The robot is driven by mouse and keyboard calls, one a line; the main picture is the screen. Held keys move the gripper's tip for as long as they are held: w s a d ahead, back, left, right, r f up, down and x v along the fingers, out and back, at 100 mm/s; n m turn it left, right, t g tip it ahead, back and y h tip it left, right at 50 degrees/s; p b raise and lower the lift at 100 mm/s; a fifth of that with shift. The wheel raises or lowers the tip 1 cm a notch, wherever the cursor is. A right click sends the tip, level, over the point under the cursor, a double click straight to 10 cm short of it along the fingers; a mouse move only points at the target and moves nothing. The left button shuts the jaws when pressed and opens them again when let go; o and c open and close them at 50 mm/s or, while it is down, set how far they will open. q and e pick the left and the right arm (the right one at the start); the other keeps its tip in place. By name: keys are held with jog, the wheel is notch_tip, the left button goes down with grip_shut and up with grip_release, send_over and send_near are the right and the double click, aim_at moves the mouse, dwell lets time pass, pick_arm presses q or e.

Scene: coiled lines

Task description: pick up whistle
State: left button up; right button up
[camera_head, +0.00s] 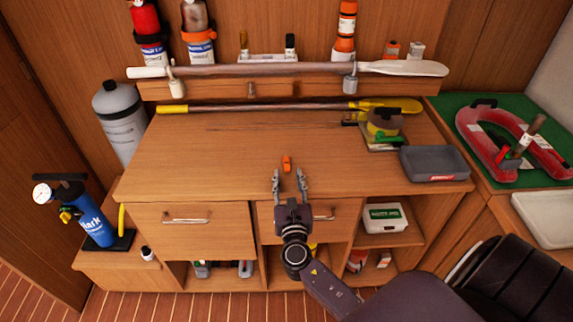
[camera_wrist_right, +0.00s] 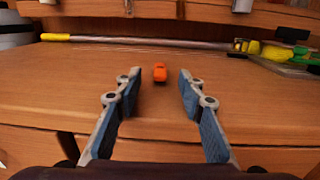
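The small orange whistle (camera_head: 286,163) lies on the wooden desk top (camera_head: 225,150), near its front edge. It also shows in the right wrist view (camera_wrist_right: 160,73), centred beyond the fingers. My right gripper (camera_head: 289,177) is open and empty, with its two fingers spread on either side of the line to the whistle. The whistle lies just past the fingertips, apart from them. In the right wrist view the right gripper (camera_wrist_right: 160,75) has blue-padded fingers wide apart. My left gripper is not in view.
A grey tray (camera_head: 434,163) and a yellow-green device (camera_head: 383,124) stand on the desk's right side. A yellow-ended pole (camera_head: 270,107) runs along the back, below a paddle (camera_head: 290,70). The desk around the whistle is clear. Drawer handles (camera_head: 186,220) project from the front.

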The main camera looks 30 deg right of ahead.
aim_at(287, 165)
jog(key=x, duration=0.4)
jog(key=shift+w+d, duration=0.25)
jog(key=shift+w, duration=0.1)
jog(key=shift+w+d+f, duration=0.1)
jog(key=shift+w+d, duration=0.05)
jog(key=shift+w, duration=0.15)
jog(key=shift+s, duration=0.1)
jog(key=shift+c, duration=0.4)
jog(key=c, duration=0.8)
jog(key=shift+c, duration=0.2)
